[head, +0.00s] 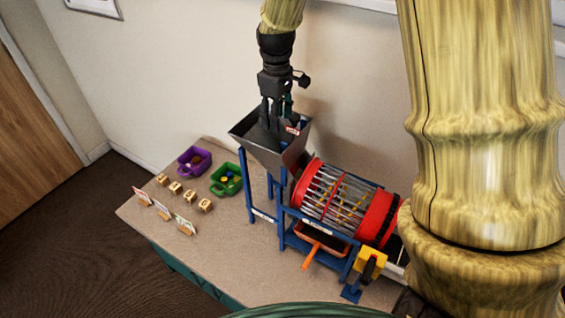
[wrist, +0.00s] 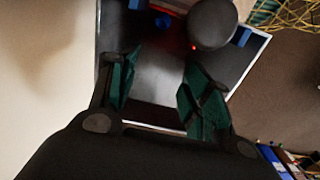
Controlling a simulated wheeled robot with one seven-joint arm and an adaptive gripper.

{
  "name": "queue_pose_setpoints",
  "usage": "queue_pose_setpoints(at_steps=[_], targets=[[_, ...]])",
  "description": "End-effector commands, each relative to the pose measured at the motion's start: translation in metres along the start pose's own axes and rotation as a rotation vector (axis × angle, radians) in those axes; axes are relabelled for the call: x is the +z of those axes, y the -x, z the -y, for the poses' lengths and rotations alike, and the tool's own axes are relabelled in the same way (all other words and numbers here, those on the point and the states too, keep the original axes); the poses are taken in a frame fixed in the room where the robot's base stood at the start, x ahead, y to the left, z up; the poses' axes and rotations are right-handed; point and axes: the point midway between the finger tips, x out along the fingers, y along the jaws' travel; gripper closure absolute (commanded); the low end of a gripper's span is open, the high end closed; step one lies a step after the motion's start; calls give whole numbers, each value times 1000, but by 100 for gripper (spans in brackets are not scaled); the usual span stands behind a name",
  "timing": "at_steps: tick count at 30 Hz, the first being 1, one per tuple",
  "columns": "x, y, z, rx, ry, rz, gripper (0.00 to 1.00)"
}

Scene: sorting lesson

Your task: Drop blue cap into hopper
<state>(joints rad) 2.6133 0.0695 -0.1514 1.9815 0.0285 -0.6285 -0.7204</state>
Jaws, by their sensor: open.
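The grey hopper (head: 264,156) stands on a blue frame at the upper left end of the red drum. My gripper (head: 277,124) is at the hopper's mouth, pointing down, its fingertips partly hidden by the hopper's rim. In the wrist view my gripper (wrist: 162,88) is open, with nothing between its green-padded fingers. Beyond the fingers, a small round blue thing, seemingly the blue cap (wrist: 163,20), shows against the dark hopper interior (wrist: 155,60). It is apart from both fingers. I cannot pick out this cap in the head view.
A barred red drum (head: 343,199) adjoins the hopper. A purple bin (head: 187,166) and a green bin (head: 231,188) with small items stand left on the table (head: 215,248). Several wooden blocks (head: 175,188) and upright cards (head: 162,210) are nearby. The front left tabletop is clear.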

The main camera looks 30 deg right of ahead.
Motion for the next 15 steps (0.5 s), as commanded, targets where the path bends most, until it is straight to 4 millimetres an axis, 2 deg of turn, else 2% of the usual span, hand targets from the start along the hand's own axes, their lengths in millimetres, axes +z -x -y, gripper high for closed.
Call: queue_pose_setpoints(at_steps=[5,15], targets=[[0,10,0,1,0,-2,51],[0,69,0,3,0,-5,51]])
